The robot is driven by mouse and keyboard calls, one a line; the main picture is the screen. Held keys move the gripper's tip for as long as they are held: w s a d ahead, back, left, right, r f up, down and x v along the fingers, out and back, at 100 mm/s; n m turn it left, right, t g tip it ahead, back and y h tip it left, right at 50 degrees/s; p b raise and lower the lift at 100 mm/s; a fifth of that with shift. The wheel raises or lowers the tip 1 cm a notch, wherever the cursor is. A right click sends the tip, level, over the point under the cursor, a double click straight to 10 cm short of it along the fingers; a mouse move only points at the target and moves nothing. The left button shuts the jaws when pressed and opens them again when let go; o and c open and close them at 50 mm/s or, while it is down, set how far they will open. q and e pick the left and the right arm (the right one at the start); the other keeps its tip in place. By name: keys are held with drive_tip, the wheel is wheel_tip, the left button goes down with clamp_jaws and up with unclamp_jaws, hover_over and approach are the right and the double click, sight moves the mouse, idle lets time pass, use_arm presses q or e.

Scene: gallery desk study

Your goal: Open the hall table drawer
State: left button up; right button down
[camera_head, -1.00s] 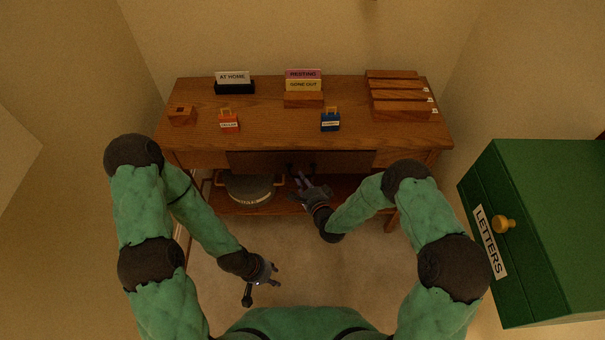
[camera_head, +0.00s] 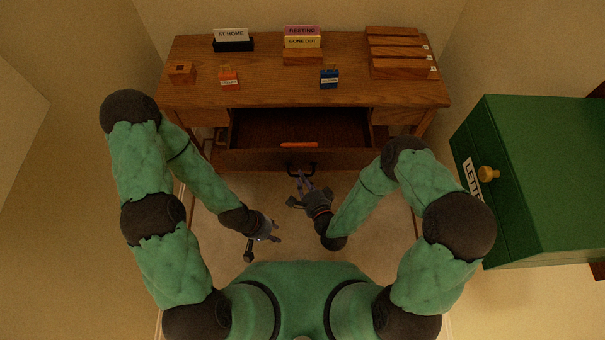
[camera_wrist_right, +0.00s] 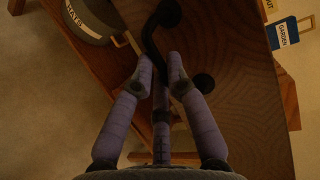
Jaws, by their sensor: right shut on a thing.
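The hall table (camera_head: 200,95) stands ahead, and its wide drawer (camera_head: 250,160) is pulled out toward me. The drawer's inside shows, with an orange stick-like thing (camera_head: 299,145) lying near the front. The dark drawer handle (camera_head: 301,167) is on the drawer front. My right gripper (camera_head: 303,182) is at the handle, its fingers shut on it. In the right wrist view the fingers (camera_wrist_right: 161,72) close around the black handle bar (camera_wrist_right: 151,35). My left gripper (camera_head: 267,240) is low in the middle, empty, with fingers apart, clear of the table.
On the tabletop are an At Home sign (camera_head: 231,38), Resting and Gone Out cards (camera_head: 302,36), wooden racks (camera_head: 398,55), a wooden block (camera_head: 182,71), a red tag (camera_head: 229,80) and a blue tag (camera_head: 329,80). A green letters cabinet (camera_head: 545,190) stands right. A hat container (camera_wrist_right: 95,22) is below.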

idle(0.3)
drive_tip(key=c, duration=1.2)
unclamp_jaws()
drive_tip(key=shift+v, duration=3.75)
